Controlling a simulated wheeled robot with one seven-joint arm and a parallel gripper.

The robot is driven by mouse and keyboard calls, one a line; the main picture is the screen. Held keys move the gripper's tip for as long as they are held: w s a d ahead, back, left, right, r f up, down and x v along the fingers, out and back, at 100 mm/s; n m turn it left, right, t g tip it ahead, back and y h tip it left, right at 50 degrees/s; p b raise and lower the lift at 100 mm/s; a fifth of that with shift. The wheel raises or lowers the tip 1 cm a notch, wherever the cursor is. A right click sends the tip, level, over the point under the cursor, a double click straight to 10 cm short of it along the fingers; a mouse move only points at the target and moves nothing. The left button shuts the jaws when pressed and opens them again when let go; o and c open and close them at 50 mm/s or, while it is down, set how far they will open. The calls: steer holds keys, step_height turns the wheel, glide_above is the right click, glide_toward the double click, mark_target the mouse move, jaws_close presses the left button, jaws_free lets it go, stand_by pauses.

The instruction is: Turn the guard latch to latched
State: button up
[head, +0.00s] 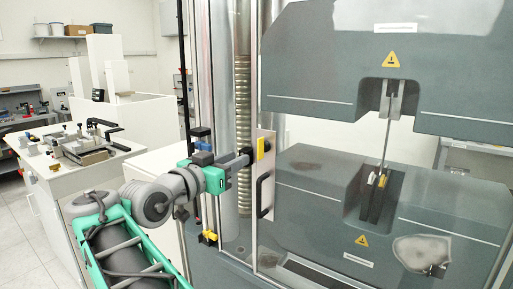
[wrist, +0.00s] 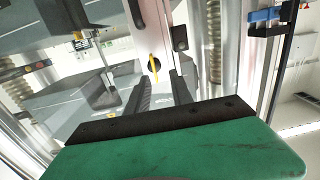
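The guard latch (head: 262,149) is a small yellow lever on a metal plate (head: 266,172) at the edge of the clear guard. In the wrist view the latch (wrist: 154,64) shows as a narrow yellow bar on a dark round base, roughly upright in the picture. My gripper (head: 248,156) reaches toward it from the left in the head view. In the wrist view my gripper (wrist: 161,80) has two dark fingers apart with an empty gap. The latch lies just beyond the fingertips, a little toward the left finger. I cannot tell whether anything touches.
A black door handle (head: 263,195) sits below the latch. Behind the guard, the grey testing machine (head: 310,190) holds a thin upright specimen (head: 387,140). A metal post (head: 215,80) stands left of the guard. A white bench (head: 60,175) with fixtures is further left.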

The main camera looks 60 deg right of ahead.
mark_target(258, 148)
steer(key=shift+m+g, duration=0.3)
steer(key=d, duration=0.2)
steer(key=s+d+p, duration=0.1)
steer(key=d, duration=0.2)
steer(key=s+d+r+p, duration=0.1)
steer(key=d, duration=0.1)
steer(key=shift+s+d, duration=0.15)
steer(key=shift+d, duration=0.25)
steer(key=shift+f, duration=0.1)
steer(key=shift+c, duration=0.4)
jaws_close()
steer(key=shift+d, duration=0.15)
